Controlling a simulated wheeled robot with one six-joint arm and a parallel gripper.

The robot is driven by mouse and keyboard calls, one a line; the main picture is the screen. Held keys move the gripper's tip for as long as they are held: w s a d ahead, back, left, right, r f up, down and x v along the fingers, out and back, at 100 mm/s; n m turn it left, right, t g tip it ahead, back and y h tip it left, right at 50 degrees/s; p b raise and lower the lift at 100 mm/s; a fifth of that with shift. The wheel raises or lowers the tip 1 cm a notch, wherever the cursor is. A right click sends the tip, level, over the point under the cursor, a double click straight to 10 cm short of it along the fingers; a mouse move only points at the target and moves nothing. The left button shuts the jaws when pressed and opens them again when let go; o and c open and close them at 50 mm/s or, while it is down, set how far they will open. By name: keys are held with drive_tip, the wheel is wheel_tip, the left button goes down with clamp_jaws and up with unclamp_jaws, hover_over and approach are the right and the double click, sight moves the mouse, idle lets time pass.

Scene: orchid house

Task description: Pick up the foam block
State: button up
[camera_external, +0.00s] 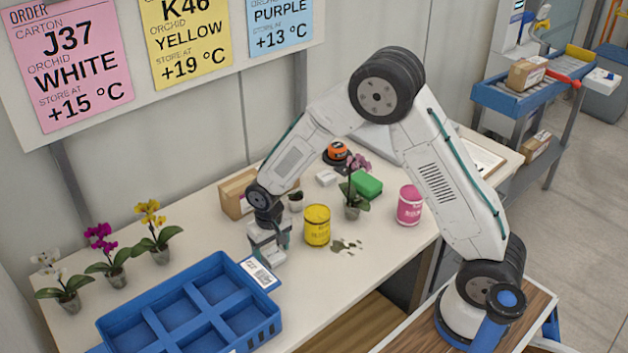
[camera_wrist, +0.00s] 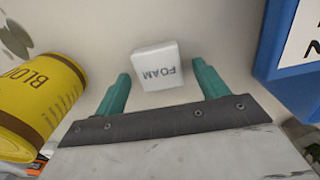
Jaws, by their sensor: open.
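The foam block (camera_wrist: 157,60) is a small white block marked FOAM, lying on the pale bench top in the wrist view. My gripper (camera_wrist: 161,76) is open, with one teal finger on each side of the block. Clear gaps show between the block and both fingers. In the outside view, my gripper (camera_external: 269,248) points down low over the bench, between the blue crate and the yellow tin. There I cannot clearly separate the block from the gripper's pale parts.
The blue compartment crate (camera_external: 186,312) stands close to the left of my gripper. The yellow tin (camera_external: 317,226) stands close to the right. A cardboard box (camera_external: 236,195) is behind. A potted orchid (camera_external: 353,205), a green block (camera_external: 366,185) and a pink tin (camera_external: 410,206) stand farther right.

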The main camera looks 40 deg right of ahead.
sight(275, 255)
drive_tip(key=c, duration=1)
drive_tip(key=shift+c, duration=0.4)
drive_tip(key=shift+r, duration=0.1)
drive_tip(key=shift+r, duration=0.5)
drive_tip(key=r, duration=0.1)
drive_tip(key=s+r, duration=0.1)
drive_tip(key=shift+d+r, duration=0.1)
drive_tip(key=shift+r, duration=0.2)
drive_tip(key=s+d, duration=0.1)
drive_tip(key=s, duration=0.4)
drive_tip(key=s+d+r, duration=0.1)
drive_tip(key=s, duration=0.3)
drive_tip(key=s+d, duration=0.1)
drive_tip(key=s, duration=0.4)
drive_tip(key=shift+s+d+r, duration=0.1)
drive_tip(key=shift+s+r, duration=0.1)
drive_tip(key=shift+s, duration=0.1)
